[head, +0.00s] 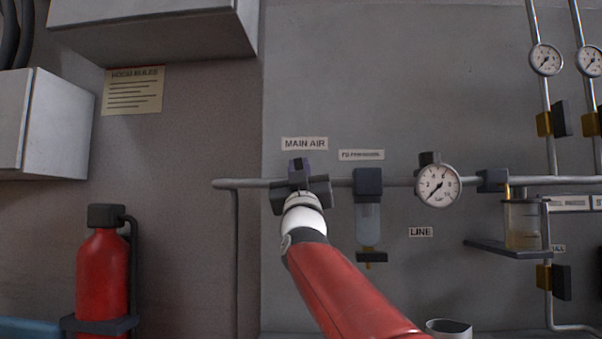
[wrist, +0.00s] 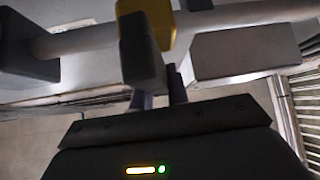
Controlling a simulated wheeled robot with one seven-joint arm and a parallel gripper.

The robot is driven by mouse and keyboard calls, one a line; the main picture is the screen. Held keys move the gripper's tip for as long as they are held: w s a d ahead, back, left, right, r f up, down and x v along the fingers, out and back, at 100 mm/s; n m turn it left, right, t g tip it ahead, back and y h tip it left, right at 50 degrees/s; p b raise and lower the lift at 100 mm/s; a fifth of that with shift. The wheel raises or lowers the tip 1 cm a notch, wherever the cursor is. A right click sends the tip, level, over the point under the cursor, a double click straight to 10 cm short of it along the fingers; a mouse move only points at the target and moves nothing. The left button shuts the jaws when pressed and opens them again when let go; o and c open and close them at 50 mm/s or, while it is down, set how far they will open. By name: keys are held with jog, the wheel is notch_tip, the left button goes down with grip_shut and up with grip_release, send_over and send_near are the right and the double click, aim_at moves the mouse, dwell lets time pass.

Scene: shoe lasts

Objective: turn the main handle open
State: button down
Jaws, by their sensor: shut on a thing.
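The main handle (wrist: 140,52) is a dark lever on a yellow valve body (wrist: 160,22) on the pipe, seen close in the wrist view. In the head view the valve sits on the grey pipe (head: 245,184) below the MAIN AIR label (head: 304,144). My gripper (head: 300,182) is at this valve and covers most of the handle there. In the wrist view its two short fingers (wrist: 157,90) reach up to the handle and are shut on it. The exact finger contact and the handle's angle in the head view are hard to make out.
Right of the valve hang a filter bowl (head: 368,222), a round gauge (head: 438,186) and an oiler cup (head: 522,224). A red extinguisher (head: 102,275) stands at lower left. Grey cabinets (head: 55,122) hang at upper left. The panel above the MAIN AIR label is clear.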

jog(key=n+g+y+b, duration=0.1)
jog(key=n+y, duration=0.4)
jog(key=shift+a, duration=0.15)
jog(key=n+g+y, duration=0.1)
jog(key=n+y, duration=0.1)
jog(key=n, duration=0.1)
jog(key=shift+a+r+g+p, duration=0.1)
jog(key=shift+g+p, duration=0.25)
jog(key=shift+g, duration=0.05)
jog(key=n+p, duration=0.1)
jog(key=n+g+y+p, duration=0.1)
jog(key=shift+a+r+n+y, duration=0.15)
jog(key=shift+n+y, duration=0.15)
jog(key=n+g, duration=0.3)
jog(key=n, duration=0.1)
jog(key=f+n+g, duration=0.1)
jog(key=n+g, duration=0.2)
jog(key=n, duration=0.1)
jog(key=f+n+g+y, duration=0.1)
jog(key=n+g, duration=0.2)
jog(key=n, duration=0.1)
jog(key=shift+w+a+f+p, duration=0.1)
jog(key=shift+w+a+p, duration=0.05)
jog(key=shift+a+p, duration=0.2)
jog(key=shift+f, duration=0.15)
jog(key=shift+a+f+n+g, duration=0.2)
jog(key=shift+n+g, duration=0.1)
jog(key=shift+f, duration=0.1)
